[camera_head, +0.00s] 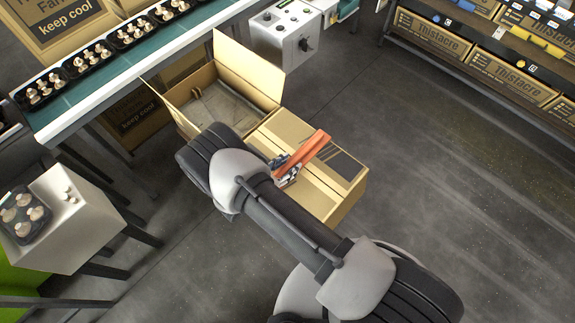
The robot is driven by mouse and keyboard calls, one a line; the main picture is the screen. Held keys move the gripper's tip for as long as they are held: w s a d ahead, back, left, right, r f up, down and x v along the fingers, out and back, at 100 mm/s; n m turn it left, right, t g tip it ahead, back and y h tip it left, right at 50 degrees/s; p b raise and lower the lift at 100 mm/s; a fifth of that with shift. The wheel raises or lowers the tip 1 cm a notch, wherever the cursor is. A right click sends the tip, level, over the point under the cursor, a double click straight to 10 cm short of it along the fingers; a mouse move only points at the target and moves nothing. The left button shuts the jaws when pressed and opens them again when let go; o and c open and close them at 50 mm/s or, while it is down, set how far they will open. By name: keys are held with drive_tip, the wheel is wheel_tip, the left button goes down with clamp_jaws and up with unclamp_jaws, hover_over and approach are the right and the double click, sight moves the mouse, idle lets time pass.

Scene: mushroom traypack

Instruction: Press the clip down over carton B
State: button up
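An orange bar-shaped piece (314,146), which looks like the clip, lies at a slant over the top of a closed cardboard carton (345,170). I cannot tell whether it touches the carton. My gripper (285,172) is at the lower left end of the orange piece, mostly hidden by my wrist. I cannot see whether its fingers are closed on it. An open carton (245,68) with raised flaps stands behind and to the left, against the closed one. No letter shows on either carton, so I cannot tell which is carton B.
A conveyor (120,62) with several black mushroom trays runs along the upper left. A grey control box (284,36) stands beyond the open carton. A white stand (68,215) bears a mushroom tray at left. Shelves of cartons (490,70) are at upper right. Floor at right is clear.

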drive_tip(key=v, duration=1.2)
drive_tip(key=w+d+r+m+g, duration=0.1)
drive_tip(key=d+r+m+g, duration=0.45)
drive_tip(key=r, duration=0.75)
drive_tip(key=w+d+r+m+g, duration=0.2)
drive_tip(key=d+r+m+g, duration=0.1)
drive_tip(key=d+r+m, duration=0.8)
drive_tip(key=s+d+r+m+t+y, duration=0.1)
drive_tip(key=s+d+r+m+y, duration=0.3)
drive_tip(key=s+r+m, duration=0.2)
drive_tip(key=s+d+r+m+t+y, duration=0.1)
drive_tip(key=s+d+r+m+y, duration=0.3)
drive_tip(key=s+r, duration=0.5)
wheel_tip(320, 180, up, 2)
drive_tip(key=shift+s+r+m, duration=0.15)
drive_tip(key=shift+s+m, duration=0.25)
drive_tip(key=shift+m, duration=0.55)
